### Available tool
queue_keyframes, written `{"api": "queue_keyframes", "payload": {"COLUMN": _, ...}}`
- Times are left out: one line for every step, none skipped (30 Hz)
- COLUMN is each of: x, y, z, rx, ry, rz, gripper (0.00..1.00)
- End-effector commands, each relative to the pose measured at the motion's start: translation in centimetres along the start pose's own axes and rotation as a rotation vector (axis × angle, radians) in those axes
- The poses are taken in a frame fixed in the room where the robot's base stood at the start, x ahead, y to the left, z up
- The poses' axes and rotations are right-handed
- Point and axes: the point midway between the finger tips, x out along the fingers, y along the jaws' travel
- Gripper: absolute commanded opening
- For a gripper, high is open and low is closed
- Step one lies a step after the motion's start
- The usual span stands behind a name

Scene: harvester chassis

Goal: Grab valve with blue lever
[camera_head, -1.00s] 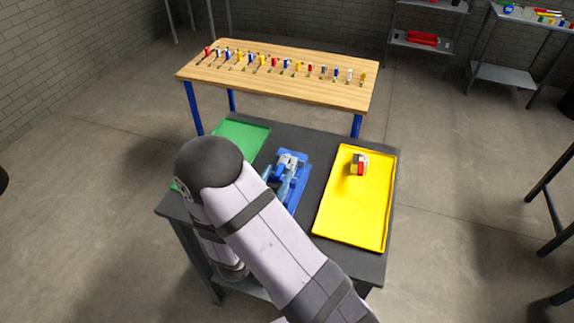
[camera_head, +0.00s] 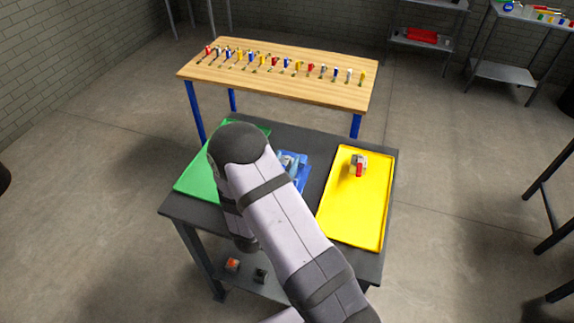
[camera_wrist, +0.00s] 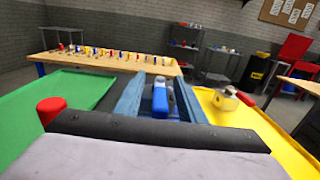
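A small part with a blue lever-like front (camera_wrist: 160,100) and a pale top shows in the middle of the wrist view. It looks like a valve, but its body is mostly hidden. The two long blue-grey fingers of my gripper (camera_wrist: 160,88) stand apart on either side of it, with gaps visible.
A yellow tray (camera_head: 338,222) holds a metal valve with a red lever (camera_head: 359,168). A green tray (camera_head: 197,180) lies left. Behind, a wooden table (camera_head: 300,92) carries a row of valves with coloured levers. Two small blocks sit on the shelf below.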

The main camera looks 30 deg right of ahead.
Motion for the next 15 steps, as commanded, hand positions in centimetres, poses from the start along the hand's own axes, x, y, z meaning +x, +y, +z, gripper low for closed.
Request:
{"api": "queue_keyframes", "payload": {"x": -0.01, "y": 0.01, "z": -0.04, "rx": 0.0, "ry": 0.0, "rz": 0.0, "gripper": 0.36}}
{"api": "queue_keyframes", "payload": {"x": -0.01, "y": 0.01, "z": -0.04, "rx": 0.0, "ry": 0.0, "rz": 0.0, "gripper": 0.36}}
{"api": "queue_keyframes", "payload": {"x": -0.02, "y": 0.01, "z": -0.04, "rx": 0.0, "ry": 0.0, "rz": 0.0, "gripper": 0.36}}
{"api": "queue_keyframes", "payload": {"x": -0.02, "y": 0.01, "z": -0.04, "rx": 0.0, "ry": 0.0, "rz": 0.0, "gripper": 0.34}}
{"api": "queue_keyframes", "payload": {"x": -0.02, "y": 0.01, "z": -0.04, "rx": 0.0, "ry": 0.0, "rz": 0.0, "gripper": 0.27}}
{"api": "queue_keyframes", "payload": {"x": -0.03, "y": 0.01, "z": -0.04, "rx": 0.0, "ry": 0.0, "rz": 0.0, "gripper": 0.17}}
{"api": "queue_keyframes", "payload": {"x": -0.03, "y": 0.01, "z": -0.03, "rx": 0.0, "ry": 0.0, "rz": 0.0, "gripper": 0.1}}
{"api": "queue_keyframes", "payload": {"x": -0.03, "y": 0.01, "z": -0.03, "rx": 0.0, "ry": 0.0, "rz": 0.0, "gripper": 0.03}}
{"api": "queue_keyframes", "payload": {"x": -0.03, "y": 0.01, "z": -0.03, "rx": 0.0, "ry": 0.0, "rz": 0.0, "gripper": 0.0}}
{"api": "queue_keyframes", "payload": {"x": -0.03, "y": 0.01, "z": -0.03, "rx": 0.0, "ry": 0.0, "rz": 0.0, "gripper": 0.0}}
{"api": "queue_keyframes", "payload": {"x": -0.03, "y": 0.01, "z": -0.03, "rx": 0.0, "ry": 0.0, "rz": 0.0, "gripper": 0.0}}
{"api": "queue_keyframes", "payload": {"x": -0.01, "y": 0.05, "z": 0.12, "rx": 0.002, "ry": -0.004, "rz": 0.0, "gripper": 0.0}}
{"api": "queue_keyframes", "payload": {"x": -0.01, "y": 0.05, "z": 0.12, "rx": 0.002, "ry": -0.004, "rz": 0.0, "gripper": 0.0}}
{"api": "queue_keyframes", "payload": {"x": -0.01, "y": 0.05, "z": 0.12, "rx": 0.002, "ry": -0.004, "rz": 0.0, "gripper": 0.0}}
{"api": "queue_keyframes", "payload": {"x": -0.01, "y": 0.05, "z": 0.13, "rx": 0.002, "ry": -0.004, "rz": 0.0, "gripper": 0.0}}
